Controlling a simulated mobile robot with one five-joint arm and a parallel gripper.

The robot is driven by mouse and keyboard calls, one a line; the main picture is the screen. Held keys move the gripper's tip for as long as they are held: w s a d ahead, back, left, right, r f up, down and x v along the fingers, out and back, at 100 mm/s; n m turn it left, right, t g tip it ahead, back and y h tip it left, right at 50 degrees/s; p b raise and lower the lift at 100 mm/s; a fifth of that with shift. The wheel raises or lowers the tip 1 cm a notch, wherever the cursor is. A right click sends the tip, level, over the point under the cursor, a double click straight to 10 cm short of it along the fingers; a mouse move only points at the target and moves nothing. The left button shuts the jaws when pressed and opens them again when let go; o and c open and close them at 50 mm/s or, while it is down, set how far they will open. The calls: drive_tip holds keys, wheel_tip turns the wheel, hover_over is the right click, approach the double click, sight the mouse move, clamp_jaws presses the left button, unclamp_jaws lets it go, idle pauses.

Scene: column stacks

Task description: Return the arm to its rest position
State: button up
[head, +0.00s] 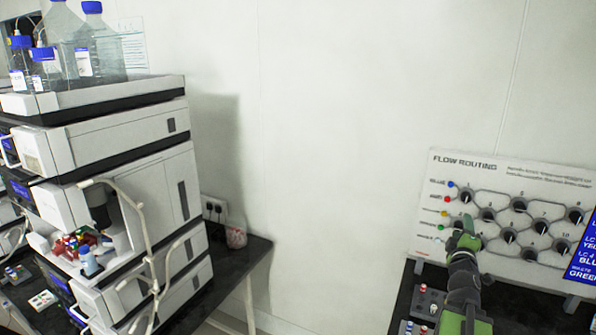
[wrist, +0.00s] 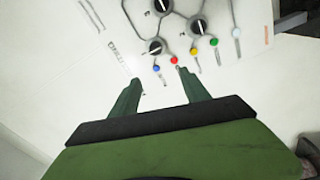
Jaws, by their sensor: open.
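My gripper (head: 466,238) is green and extends in front of the lower left part of the white flow routing panel (head: 500,172) in the head view. In the wrist view my gripper (wrist: 157,88) has its two fingers spread apart with nothing between them. The panel (wrist: 112,28) fills the top of that view, with its coloured dots just beyond the fingertips. I cannot tell whether a finger touches the panel. My arm reaches up from the lower right of the head view.
A dark table (head: 518,303) below the panel holds small coloured-top vials (head: 433,309). A blue sign (head: 582,262) stands at the right edge. A stacked white instrument (head: 110,150) with bottles on top stands at the left.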

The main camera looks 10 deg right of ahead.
drive_tip(key=w+a+f+n+t+y+b, duration=0.1)
drive_tip(key=w+a+f+y+b, duration=0.1)
drive_tip(key=w+a, duration=0.55)
drive_tip(key=w+a+f+n+t+y+b, duration=0.15)
drive_tip(key=w+a, duration=0.25)
drive_tip(key=a, duration=0.6)
drive_tip(key=w+a+f+m+g+y+b, duration=0.1)
drive_tip(key=w+a+f+m+g+y, duration=0.1)
drive_tip(key=a+f, duration=0.55)
drive_tip(key=w+a+f+m+g+y+b, duration=0.15)
drive_tip(key=a+f, duration=0.35)
drive_tip(key=a, duration=0.5)
drive_tip(key=s+a+f+m+g+y, duration=0.3)
drive_tip(key=s+a+f+g, duration=0.5)
drive_tip(key=a+f, duration=0.5)
drive_tip(key=s+a+f+m+g+y, duration=0.1)
drive_tip(key=s+g, duration=0.4)
drive_tip(key=s, duration=0.7)
wheel_tip(320, 180, down, 2)
drive_tip(key=shift+a+f+m+g+y+b, duration=0.15)
drive_tip(key=shift+a+m+g+y+b, duration=0.2)
drive_tip(key=shift+a+m, duration=0.65)
drive_tip(key=shift+d, duration=0.25)
drive_tip(key=shift+c, duration=0.4)
